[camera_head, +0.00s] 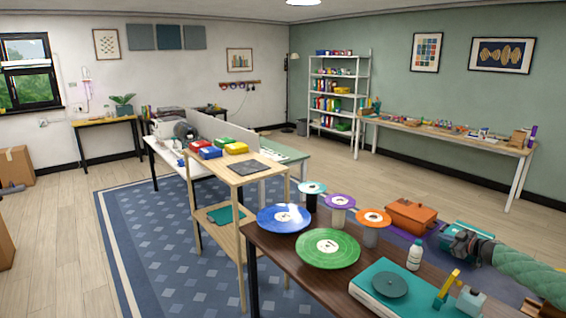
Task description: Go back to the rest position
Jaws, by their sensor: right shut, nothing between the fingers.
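My right arm comes in from the right edge in a green sleeve. Its dark gripper (452,241) points left above the right part of the dark wooden table (290,262), near a teal box (460,229) and an orange box (411,215). The gripper is shut and holds nothing. My left gripper and arm are out of view.
On the table are a blue disc (284,218), a green disc (328,248), several disc-topped jars, a white bottle (414,256) and a teal turntable (365,285). A light wooden stand (236,170) adjoins its far left. Open floor and a blue rug (150,240) lie left.

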